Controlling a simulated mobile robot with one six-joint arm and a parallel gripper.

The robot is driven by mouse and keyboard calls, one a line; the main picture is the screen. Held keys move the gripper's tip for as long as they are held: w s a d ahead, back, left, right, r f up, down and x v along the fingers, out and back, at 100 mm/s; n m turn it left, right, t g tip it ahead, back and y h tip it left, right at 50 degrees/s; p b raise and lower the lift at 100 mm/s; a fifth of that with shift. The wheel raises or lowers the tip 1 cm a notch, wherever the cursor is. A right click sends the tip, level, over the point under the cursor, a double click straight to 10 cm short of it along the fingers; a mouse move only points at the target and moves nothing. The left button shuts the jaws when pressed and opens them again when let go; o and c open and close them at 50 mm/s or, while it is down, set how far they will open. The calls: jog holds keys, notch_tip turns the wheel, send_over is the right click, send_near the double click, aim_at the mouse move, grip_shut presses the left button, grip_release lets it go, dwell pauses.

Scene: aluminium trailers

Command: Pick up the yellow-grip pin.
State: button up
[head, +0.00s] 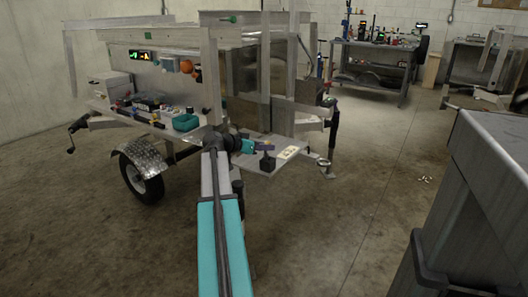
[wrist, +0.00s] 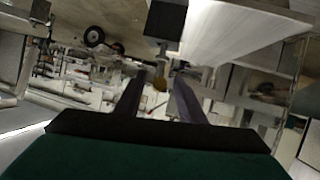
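The yellow-grip pin (wrist: 160,83) shows in the wrist view as a small dull-yellow knob on a thin stem, in line with the gap between my fingertips. The stem joins a dark block (wrist: 166,19), and this view looks upside down. In the head view the dark block (head: 267,164) stands on the trailer's low front shelf. My gripper (head: 268,148) is just above it there and hides the pin. In the wrist view my gripper (wrist: 158,78) has its two fingers apart, with visible gaps beside the knob. I cannot tell whether the knob is within fingertip reach.
A pale card with small marks (head: 288,153) lies right of the block on the shelf. An aluminium post (head: 212,80) rises close to my arm. A teal bin (head: 186,122) and small tools sit on the trailer's side shelf. Open floor (head: 330,220) lies to the right.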

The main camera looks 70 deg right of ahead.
jog(key=shift+b+x, duration=0.75)
jog(key=shift+x, duration=1.55)
jog(key=shift+a+f, duration=0.1)
jog(key=shift+f, duration=0.05)
grip_shut()
